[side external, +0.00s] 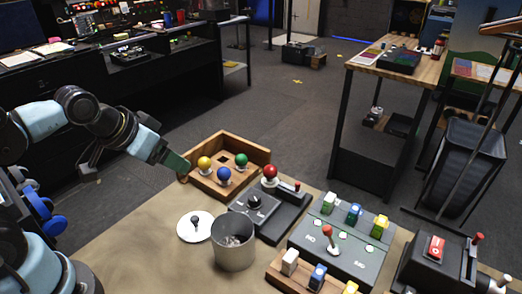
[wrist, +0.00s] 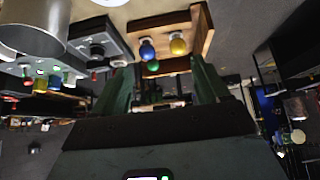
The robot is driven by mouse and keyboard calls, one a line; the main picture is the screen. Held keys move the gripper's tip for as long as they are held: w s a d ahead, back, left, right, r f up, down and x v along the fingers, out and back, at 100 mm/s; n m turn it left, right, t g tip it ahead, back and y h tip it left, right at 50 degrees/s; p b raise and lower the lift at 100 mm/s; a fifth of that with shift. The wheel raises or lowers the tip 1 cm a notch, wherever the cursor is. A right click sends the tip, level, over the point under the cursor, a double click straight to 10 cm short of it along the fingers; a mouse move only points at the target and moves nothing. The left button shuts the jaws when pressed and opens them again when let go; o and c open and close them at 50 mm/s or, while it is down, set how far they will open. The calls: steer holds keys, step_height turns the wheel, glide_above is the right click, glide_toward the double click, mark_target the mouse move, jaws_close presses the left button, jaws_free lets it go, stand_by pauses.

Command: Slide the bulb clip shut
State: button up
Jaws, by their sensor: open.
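A wooden tray (side external: 256,150) at the table's back holds a yellow bulb (side external: 204,163), a blue bulb (side external: 224,176) and a green bulb (side external: 241,160), all standing upright. A dark square opening shows in its floor. I cannot make out which part is the bulb clip. My gripper (side external: 180,163) hangs at the tray's left corner, its green fingers apart and empty. In the wrist view, the yellow bulb (wrist: 178,45), blue bulb (wrist: 147,50) and green bulb (wrist: 153,66) show upside down between and beyond the open fingers (wrist: 162,64).
A dark box with a knob (side external: 255,202) and red ball stands right of the tray. A metal can (side external: 233,246) and white disc (side external: 193,228) are in front. A grey joystick panel (side external: 350,255) and wooden block rack (side external: 277,277) fill the right. The table's left part is bare.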

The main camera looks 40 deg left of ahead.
steer(key=shift+w+r, duration=0.1)
steer(key=shift+w, duration=0.05)
steer(key=c, duration=0.4)
steer(key=w+d+r, duration=0.1)
steer(key=w+d+r+m+g, duration=0.1)
steer(key=w+r, duration=0.1)
steer(key=w+d+r+m, duration=0.1)
steer(key=shift+w+d+r+g+h, duration=0.2)
steer(key=shift+w+g+h, duration=0.1)
steer(key=shift+w+g, duration=0.1)
steer(key=shift+c, duration=1.3)
steer(key=m+g, duration=0.5)
steer(key=m, duration=0.2)
glide_above(298, 183)
steer(key=f, duration=0.1)
step_height(298, 183, down, 12)
steer(key=shift+r, duration=0.1)
